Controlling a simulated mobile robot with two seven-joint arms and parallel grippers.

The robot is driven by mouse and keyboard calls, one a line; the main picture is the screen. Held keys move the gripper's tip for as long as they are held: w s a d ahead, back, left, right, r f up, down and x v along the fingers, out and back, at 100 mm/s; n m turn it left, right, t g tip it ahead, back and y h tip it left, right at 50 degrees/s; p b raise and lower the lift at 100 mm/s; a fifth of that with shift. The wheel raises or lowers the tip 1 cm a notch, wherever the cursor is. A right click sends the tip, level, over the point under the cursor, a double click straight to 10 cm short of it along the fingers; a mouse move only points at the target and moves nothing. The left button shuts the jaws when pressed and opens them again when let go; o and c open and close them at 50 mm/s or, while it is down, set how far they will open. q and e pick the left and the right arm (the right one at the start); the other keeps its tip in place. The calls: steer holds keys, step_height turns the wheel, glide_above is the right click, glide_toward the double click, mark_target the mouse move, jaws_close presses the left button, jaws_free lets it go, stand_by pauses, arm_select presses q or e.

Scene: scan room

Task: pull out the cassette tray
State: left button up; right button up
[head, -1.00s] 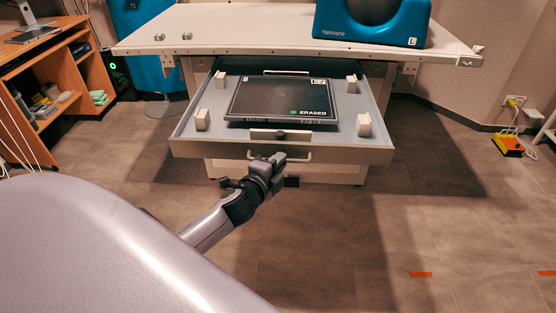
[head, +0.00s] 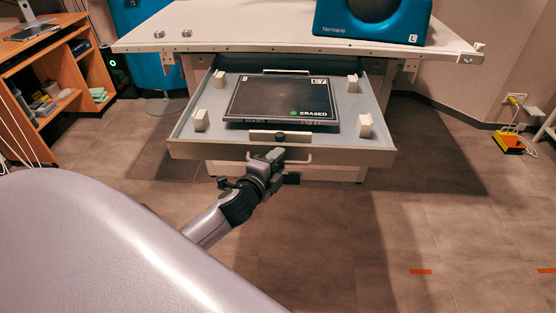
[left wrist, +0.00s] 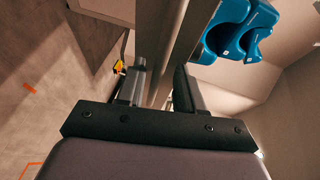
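The cassette tray (head: 185,143) is a grey drawer that stands pulled out from under the white table. A flat black panel marked "ERASED" (head: 275,98) lies in it, with small white blocks (head: 365,126) near its corners. The tray's front handle (head: 302,159) is a pale bar. My left gripper (head: 272,157) is at the middle of the handle and hides that part. In the left wrist view its two fingers (left wrist: 158,88) stand close together on either side of a grey bar and look shut on the handle. My right gripper is in no view.
The white table (head: 250,30) overhangs the tray and bears a blue device (head: 335,32). An orange shelf unit (head: 70,65) stands at the left. A yellow-red pedal (head: 508,141) lies on the floor at the right. The floor in front of the tray is clear.

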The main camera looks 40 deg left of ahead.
arm_select(q)
steer(key=a+v, duration=0.1)
steer(key=v, duration=0.5)
steer(key=shift+s+d, duration=0.2)
steer(key=shift+d, duration=0.3)
steer(key=s+d+f+n+g+h+p, duration=0.2)
steer(key=s+d+n+p, duration=0.2)
steer(key=s+d+n, duration=0.2)
steer(key=s+d+f+n+g+h+p, duration=0.2)
steer(key=s+d+n, duration=0.4)
steer(key=s, duration=0.4)
steer(key=f+n+g+p, duration=0.1)
steer(key=p, duration=0.1)
steer(key=shift+s+d+f+h+p, duration=0.25)
steer(key=shift+f+h+p, duration=0.05)
steer(key=shift+p, duration=0.05)
